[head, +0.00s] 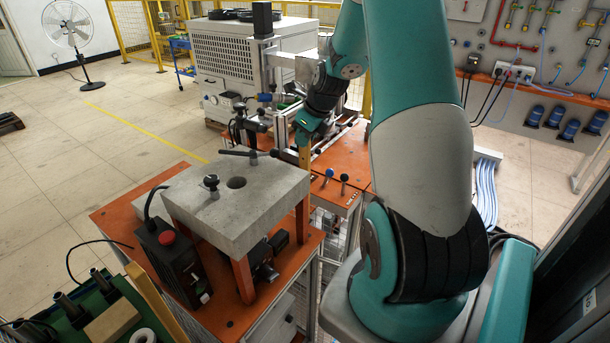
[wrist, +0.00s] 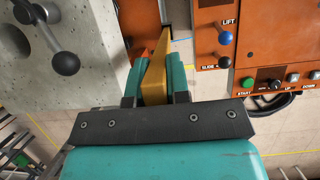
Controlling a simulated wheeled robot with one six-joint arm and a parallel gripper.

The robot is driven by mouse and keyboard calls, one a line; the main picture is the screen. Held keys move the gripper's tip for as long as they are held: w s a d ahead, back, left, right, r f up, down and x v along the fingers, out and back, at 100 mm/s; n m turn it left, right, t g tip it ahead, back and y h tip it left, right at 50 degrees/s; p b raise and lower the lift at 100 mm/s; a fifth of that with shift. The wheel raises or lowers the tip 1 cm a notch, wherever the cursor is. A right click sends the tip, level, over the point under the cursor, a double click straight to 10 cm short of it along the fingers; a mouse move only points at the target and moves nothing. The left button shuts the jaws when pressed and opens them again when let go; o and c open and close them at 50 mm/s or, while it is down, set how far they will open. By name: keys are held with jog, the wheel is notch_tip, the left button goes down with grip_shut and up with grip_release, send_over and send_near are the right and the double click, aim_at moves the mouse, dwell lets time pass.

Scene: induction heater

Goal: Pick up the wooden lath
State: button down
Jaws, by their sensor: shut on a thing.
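The wooden lath (wrist: 156,92) is a yellow-brown flat stick between the two teal fingers of my gripper (wrist: 157,72) in the wrist view. My gripper is shut on it, and the lath's far part reaches forward beyond the fingertips. In the head view my gripper (head: 307,133) is beyond the concrete-topped stand, and the lath (head: 304,158) points down from it beside the orange bench. Whether the lath's lower end touches anything is hidden.
A concrete block (head: 238,195) with a hole and clamp handles stands close by; it also shows left in the wrist view (wrist: 60,85). An orange control panel (wrist: 270,70) with levers and buttons lies right of the lath. A black box with a red button (head: 167,238) stands nearer.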

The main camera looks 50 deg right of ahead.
jog(key=shift+r, duration=0.15)
notch_tip(320, 180, up, 27)
jog(key=p, duration=0.7)
jog(key=shift+r, duration=0.15)
dwell(0.5)
